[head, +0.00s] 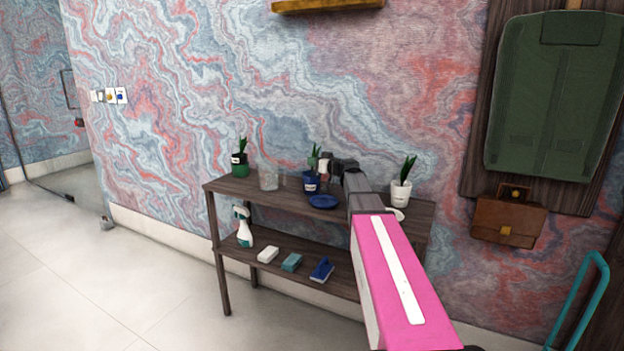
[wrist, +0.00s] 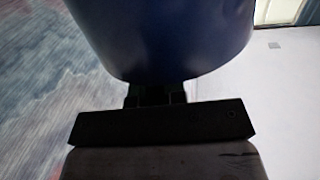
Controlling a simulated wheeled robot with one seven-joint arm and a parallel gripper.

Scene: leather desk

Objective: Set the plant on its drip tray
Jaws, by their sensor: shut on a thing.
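A plant in a dark blue pot (head: 311,186) with a white label is at the middle of the shelf unit's top board. My gripper (head: 328,170) is shut on this pot at its right side. The blue pot also fills the upper part of the wrist view (wrist: 160,40), just beyond the dark fingers (wrist: 155,97). A round blue drip tray (head: 324,203) lies empty on the top board, in front of the pot and slightly right. I cannot tell whether the pot touches the board.
On the top board (head: 285,199) stand a green-potted plant (head: 239,170), a clear glass (head: 268,181) and a white-potted plant (head: 400,195) with a white dish (head: 395,214) near it. The lower board holds a spray bottle (head: 244,228), two blocks and a blue brush (head: 321,270).

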